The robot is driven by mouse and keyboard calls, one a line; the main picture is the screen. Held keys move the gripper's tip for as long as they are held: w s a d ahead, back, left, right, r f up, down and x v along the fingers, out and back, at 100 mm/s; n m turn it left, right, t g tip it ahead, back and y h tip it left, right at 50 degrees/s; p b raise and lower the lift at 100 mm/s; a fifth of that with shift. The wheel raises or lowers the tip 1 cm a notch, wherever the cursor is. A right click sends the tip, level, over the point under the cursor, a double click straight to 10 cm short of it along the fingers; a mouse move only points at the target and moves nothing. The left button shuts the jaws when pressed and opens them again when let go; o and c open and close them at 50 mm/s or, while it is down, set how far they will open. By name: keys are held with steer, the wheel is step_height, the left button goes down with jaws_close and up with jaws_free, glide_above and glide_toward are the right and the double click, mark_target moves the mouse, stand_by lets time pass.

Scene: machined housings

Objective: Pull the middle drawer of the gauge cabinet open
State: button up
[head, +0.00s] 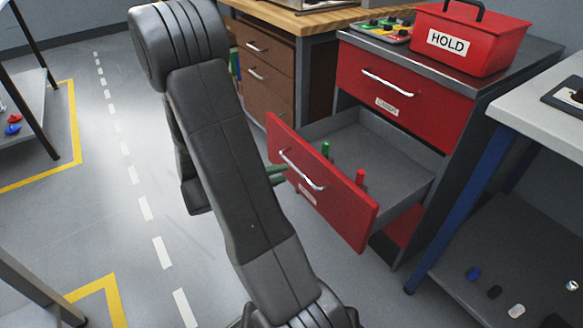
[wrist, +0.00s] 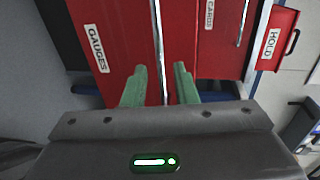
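The gauge cabinet (head: 468,135) is grey with red drawer fronts. Its middle drawer (head: 330,190) stands far out, with green and red pieces inside. In the wrist view its red front (wrist: 118,30) bears a GAUGES label, and the bright handle bar (wrist: 157,45) runs between my fingers. My gripper (wrist: 160,75) has two green fingers, one on each side of the bar, with gaps showing; it is open.
The top drawer (head: 400,88) is shut. A red HOLD box (head: 465,38) and a tray of coloured parts (head: 383,30) sit on the cabinet top. A brown drawer unit (head: 265,75) stands left, a blue-legged bench (head: 450,210) right.

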mark_target(296, 169)
steer(key=p+v, duration=0.1)
steer(key=v, duration=0.6)
steer(key=shift+a, duration=0.15)
steer(key=b+x, duration=0.3)
steer(key=x, duration=1)
steer(key=shift+w+d, duration=0.15)
steer(key=shift+d, duration=0.25)
steer(key=shift+r, duration=0.1)
